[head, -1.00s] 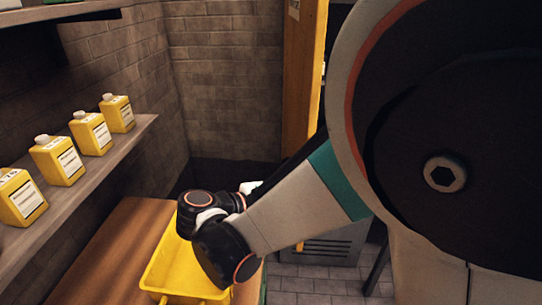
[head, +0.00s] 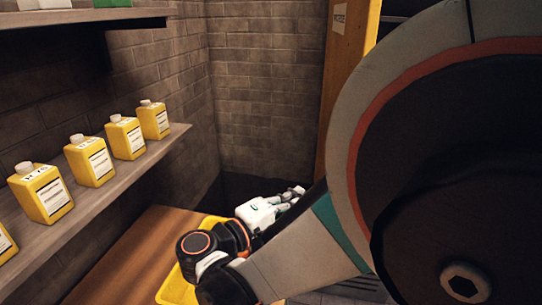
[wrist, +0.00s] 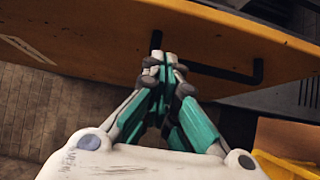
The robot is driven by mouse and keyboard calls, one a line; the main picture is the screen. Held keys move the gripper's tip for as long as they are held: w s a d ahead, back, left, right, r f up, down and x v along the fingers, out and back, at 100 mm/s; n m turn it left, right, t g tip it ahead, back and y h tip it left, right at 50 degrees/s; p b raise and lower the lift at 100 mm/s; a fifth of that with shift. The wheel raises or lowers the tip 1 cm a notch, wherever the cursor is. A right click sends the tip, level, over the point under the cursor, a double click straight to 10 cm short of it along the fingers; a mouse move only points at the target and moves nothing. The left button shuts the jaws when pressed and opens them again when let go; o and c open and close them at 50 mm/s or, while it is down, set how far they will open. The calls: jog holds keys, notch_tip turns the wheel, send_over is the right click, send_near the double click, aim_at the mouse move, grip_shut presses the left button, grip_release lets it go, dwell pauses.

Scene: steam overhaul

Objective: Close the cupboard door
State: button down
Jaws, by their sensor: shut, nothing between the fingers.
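The cupboard door is a yellow-orange panel (head: 347,85) with a white label, seen nearly edge-on behind my arm in the head view. In the wrist view the door (wrist: 90,30) fills the upper part of the picture, with a black bar handle (wrist: 225,73) on it. My gripper (head: 298,191) is shut and empty beyond the wooden bench. In the wrist view its closed fingertips (wrist: 164,58) overlap the left part of the handle; I cannot tell whether they touch it. My arm hides much of the door in the head view.
A yellow tray (head: 172,290) sits on the wooden bench (head: 135,255), close to my arm; it also shows in the wrist view (wrist: 285,140). A shelf (head: 95,205) with several yellow bottles runs along the left wall.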

jog(key=shift+w+d+b, duration=0.25)
jog(key=shift+d, duration=1.15)
jog(key=shift+w+d+b, duration=0.2)
jog(key=shift+d+b, duration=0.05)
jog(key=shift+d, duration=1.1)
jog(key=shift+d, duration=0.15)
